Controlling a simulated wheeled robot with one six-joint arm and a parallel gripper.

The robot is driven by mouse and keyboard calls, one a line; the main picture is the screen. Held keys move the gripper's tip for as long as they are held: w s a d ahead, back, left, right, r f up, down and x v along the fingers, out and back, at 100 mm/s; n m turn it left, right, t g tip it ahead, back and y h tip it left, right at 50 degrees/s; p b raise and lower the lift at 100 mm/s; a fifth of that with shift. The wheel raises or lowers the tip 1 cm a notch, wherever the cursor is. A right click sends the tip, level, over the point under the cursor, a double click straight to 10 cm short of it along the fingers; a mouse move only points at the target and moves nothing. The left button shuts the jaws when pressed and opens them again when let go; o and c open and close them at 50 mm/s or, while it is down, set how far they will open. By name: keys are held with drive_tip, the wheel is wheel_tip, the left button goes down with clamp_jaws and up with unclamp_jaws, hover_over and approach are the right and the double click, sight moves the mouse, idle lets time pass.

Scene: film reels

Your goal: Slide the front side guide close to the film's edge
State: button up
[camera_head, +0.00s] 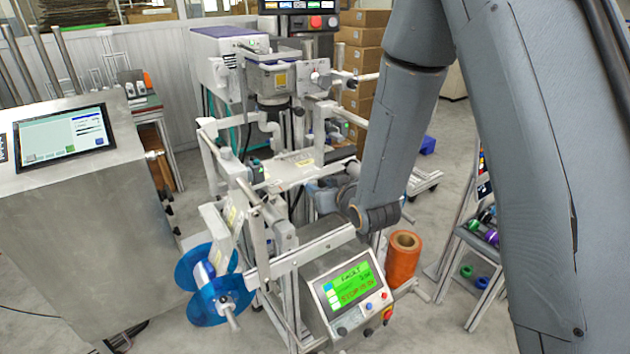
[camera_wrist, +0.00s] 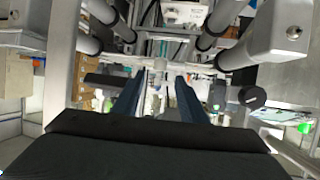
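My gripper (camera_wrist: 157,101) shows in the wrist view as two dark blue-grey fingers with a clear gap between them, holding nothing. In the head view my wrist reaches in among the labelling machine's frame from the right, and the fingertips cannot be made out. A pale strip of film (camera_head: 235,214) runs near the blue flanged reel (camera_head: 208,306) at the machine's lower left. The front side guide cannot be told apart from the machine's metal parts, so its gap to the film's edge is unclear. Rollers (camera_wrist: 238,52) and bars flank the fingers in the wrist view.
A control panel (camera_head: 350,290) with a green screen reading FAULT stands in front of the machine. A steel cabinet with a display (camera_head: 64,137) stands at left. An orange film roll (camera_head: 402,262) stands on the right. Stacked cartons (camera_head: 362,60) stand behind.

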sight(313, 182)
drive_tip(key=p+x, duration=0.1)
drive_tip(key=x, duration=0.4)
drive_tip(key=shift+w+a+f, duration=0.15)
drive_tip(key=shift+w+f, duration=0.05)
drive_tip(key=shift+w, duration=0.1)
clamp_jaws()
